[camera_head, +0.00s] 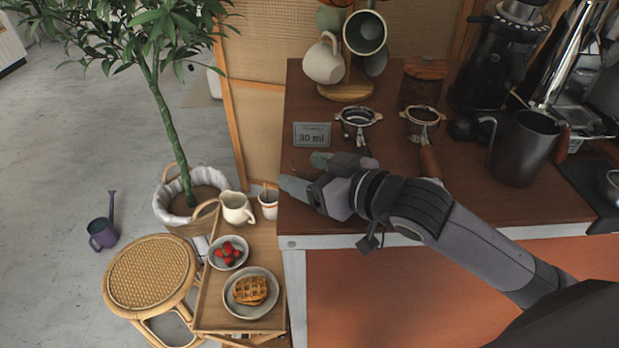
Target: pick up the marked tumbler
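My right gripper (304,172) reaches in from the right, low over the left front part of the dark wooden counter. Its two fingers point left and stand apart. A faint, see-through outline (301,163) shows by the fingertips, beside the small "30 ml" sign (312,135). It may be a clear glass tumbler, but it is too faint to be sure, and the gripper hides part of that spot. I cannot tell whether the fingers touch it. I see no clear mark on any tumbler. My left gripper is not in view.
Two portafilters (358,116) (423,115) lie behind the gripper. A mug tree holds a cream mug (324,61). A dark pitcher (524,148) and a grinder (500,55) stand right. Left and lower is a wooden cart with a creamer (237,208), strawberries (228,252) and a waffle plate (251,291).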

